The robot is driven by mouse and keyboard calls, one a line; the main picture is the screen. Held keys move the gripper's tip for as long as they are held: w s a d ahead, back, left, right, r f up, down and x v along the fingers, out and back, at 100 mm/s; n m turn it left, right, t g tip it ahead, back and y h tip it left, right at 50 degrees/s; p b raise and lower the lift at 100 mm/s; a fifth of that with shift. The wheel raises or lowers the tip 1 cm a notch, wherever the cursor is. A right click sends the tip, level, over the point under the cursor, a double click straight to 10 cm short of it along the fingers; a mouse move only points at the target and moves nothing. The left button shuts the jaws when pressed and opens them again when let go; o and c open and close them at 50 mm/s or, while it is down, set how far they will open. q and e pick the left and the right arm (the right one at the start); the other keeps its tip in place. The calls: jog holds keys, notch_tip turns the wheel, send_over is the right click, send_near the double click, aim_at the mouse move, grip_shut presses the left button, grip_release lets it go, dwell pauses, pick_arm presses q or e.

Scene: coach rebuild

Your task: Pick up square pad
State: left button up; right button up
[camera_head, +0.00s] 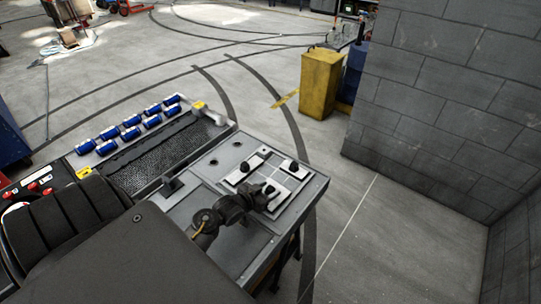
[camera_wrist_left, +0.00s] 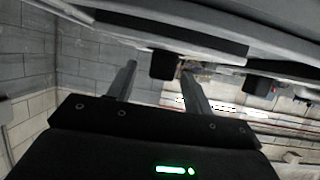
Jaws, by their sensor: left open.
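A light plate (camera_head: 284,181) with small dark blocks lies on the grey machine top. I cannot tell for sure which one is the square pad. My left gripper (camera_head: 268,190) is low over the plate's near part and partly hides it. In the left wrist view the gripper (camera_wrist_left: 159,69) is open, with a black block (camera_wrist_left: 163,65) showing between the fingertips, not visibly gripped. Another black block (camera_wrist_left: 258,86) is to the right. My right gripper is not in view.
A yellow bin (camera_head: 320,85) stands on the floor beyond. A grey block wall (camera_head: 440,110) closes the right side; floor between it and the machine is clear.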

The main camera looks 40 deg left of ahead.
pick_arm(q)
jog(key=shift+c, duration=0.3)
jog(key=c, duration=1)
jog(key=shift+c, duration=0.2)
jog(key=shift+r+b, duration=0.35)
jog(key=shift+r, duration=0.2)
jog(key=w+a+r+b, duration=0.4)
jog(key=a+r, duration=0.8)
jog(key=a, duration=0.1)
jog(key=shift+a, duration=0.2)
